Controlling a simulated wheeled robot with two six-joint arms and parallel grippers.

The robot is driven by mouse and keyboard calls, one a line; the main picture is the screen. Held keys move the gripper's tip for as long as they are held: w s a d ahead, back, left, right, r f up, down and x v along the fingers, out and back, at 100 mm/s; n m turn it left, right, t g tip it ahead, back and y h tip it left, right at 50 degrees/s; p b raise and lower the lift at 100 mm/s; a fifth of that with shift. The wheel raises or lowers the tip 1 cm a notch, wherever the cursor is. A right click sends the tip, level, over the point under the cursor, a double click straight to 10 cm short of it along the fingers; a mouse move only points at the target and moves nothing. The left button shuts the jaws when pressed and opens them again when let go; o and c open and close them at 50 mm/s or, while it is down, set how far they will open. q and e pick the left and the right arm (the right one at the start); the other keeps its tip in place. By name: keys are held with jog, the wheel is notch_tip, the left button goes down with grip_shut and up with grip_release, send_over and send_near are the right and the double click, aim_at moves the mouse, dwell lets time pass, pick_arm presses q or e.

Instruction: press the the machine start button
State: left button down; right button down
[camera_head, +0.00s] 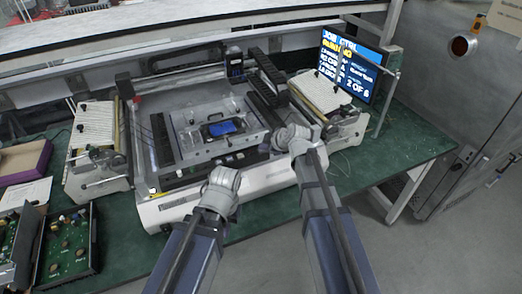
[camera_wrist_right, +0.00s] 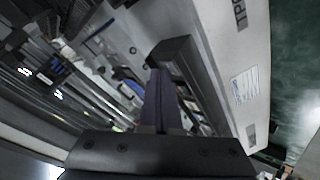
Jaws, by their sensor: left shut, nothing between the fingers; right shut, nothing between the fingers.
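The machine (camera_head: 165,212) is a white benchtop unit with an open bed and a gantry, standing on the green table. A blue part (camera_head: 222,127) lies in a fixture inside it. My left gripper (camera_head: 230,160) is over the machine's front edge, partly hidden by its own wrist. My right gripper (camera_head: 264,148) is over the front right of the bed, its tip pointing left; in the right wrist view its fingers (camera_wrist_right: 160,88) are together and empty, above the machine. I cannot make out a start button, nor tell whether either gripper touches the machine.
A lit monitor (camera_head: 350,66) reading "JOB CTRL" and "RUNNING" stands at the back right. Slanted units stand left (camera_head: 95,130) and right (camera_head: 322,92) of the machine. A circuit board box (camera_head: 68,240) lies front left. The green table (camera_head: 415,142) is clear at far right.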

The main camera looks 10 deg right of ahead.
dwell(0.3)
jog(key=shift+r+p, duration=0.85)
